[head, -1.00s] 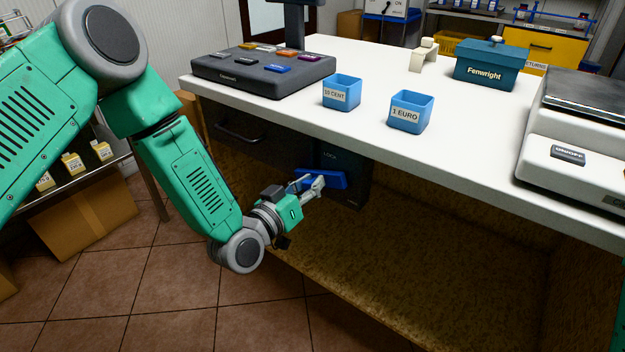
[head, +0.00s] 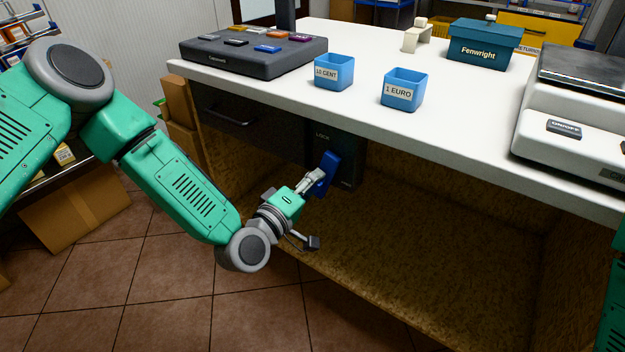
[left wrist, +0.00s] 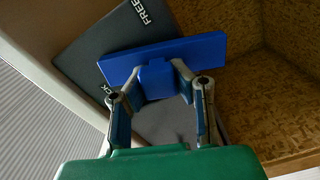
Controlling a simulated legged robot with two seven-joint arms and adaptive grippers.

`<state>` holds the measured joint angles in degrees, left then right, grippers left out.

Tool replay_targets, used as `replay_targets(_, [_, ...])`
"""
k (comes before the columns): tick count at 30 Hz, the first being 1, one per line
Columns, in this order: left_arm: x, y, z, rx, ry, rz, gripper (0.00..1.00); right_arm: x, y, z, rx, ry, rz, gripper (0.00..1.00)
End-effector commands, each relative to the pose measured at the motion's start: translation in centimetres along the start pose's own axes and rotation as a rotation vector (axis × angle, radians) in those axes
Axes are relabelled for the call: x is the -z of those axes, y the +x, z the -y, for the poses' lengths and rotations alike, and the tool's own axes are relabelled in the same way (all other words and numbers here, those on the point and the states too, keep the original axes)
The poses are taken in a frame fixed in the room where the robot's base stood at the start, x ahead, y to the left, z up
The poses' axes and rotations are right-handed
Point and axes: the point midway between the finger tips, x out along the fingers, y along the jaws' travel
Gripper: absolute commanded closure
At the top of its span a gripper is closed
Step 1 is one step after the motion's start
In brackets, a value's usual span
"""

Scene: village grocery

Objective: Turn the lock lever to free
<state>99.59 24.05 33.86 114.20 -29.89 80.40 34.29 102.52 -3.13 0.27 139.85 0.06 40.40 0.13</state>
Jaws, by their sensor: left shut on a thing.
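The blue lock lever (head: 329,168) is a flat bar on a dark lock plate (head: 351,172) under the counter. It stands steeply tilted in the head view. The word LOCK shows above it on the plate. In the left wrist view the lever (left wrist: 205,50) crosses the plate (left wrist: 85,50), with the word FREE beyond it and part of the word LOCK near its left end. My left gripper (head: 318,181) is shut on the lever; its fingers (left wrist: 157,88) sit either side of the blue middle block. My right gripper is out of view.
The white counter (head: 290,110) overhangs the lever. A dark drawer (head: 235,118) is left of the plate. Blue cups marked 10 CENT (head: 333,72) and 1 EURO (head: 402,90) stand on top. The open wooden space (head: 430,240) below is empty.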

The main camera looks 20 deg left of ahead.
Motion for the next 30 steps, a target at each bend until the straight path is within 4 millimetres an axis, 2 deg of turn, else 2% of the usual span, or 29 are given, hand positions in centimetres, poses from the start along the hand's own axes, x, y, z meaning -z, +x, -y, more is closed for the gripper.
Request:
replay_targets(1, [-0.7,-0.7,1.0,0.023,-0.041,0.012,1.0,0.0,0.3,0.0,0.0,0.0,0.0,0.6])
replay_targets(12, [-1.7,-0.7,0.9,0.024,-0.26,0.012,1.0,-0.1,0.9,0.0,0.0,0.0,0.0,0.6])
replay_targets(30, [-2.1,-0.7,0.8,0.024,-0.328,0.011,1.0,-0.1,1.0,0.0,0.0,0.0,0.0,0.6])
